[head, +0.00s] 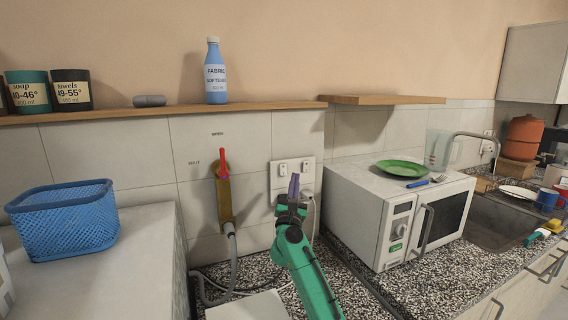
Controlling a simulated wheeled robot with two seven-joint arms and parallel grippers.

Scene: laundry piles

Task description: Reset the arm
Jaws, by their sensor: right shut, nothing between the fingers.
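My right arm, green, reaches up from the bottom middle of the head view. Its dark gripper (294,186) is shut and empty, with purple fingers pointing up. It shows in front of the tiled wall, overlapping the white socket plate (283,169). A red lever (224,163) on a brass-coloured valve (225,203) is on the wall to the left of the gripper, apart from it in the picture. My left gripper is not in view.
A white microwave (372,239) with a green plate (401,168) on top stands right of my arm. A blue basket (64,246) sits on the white surface at left. A wooden shelf (150,112) holds a blue bottle (215,83). A grey hose (232,265) hangs below the valve.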

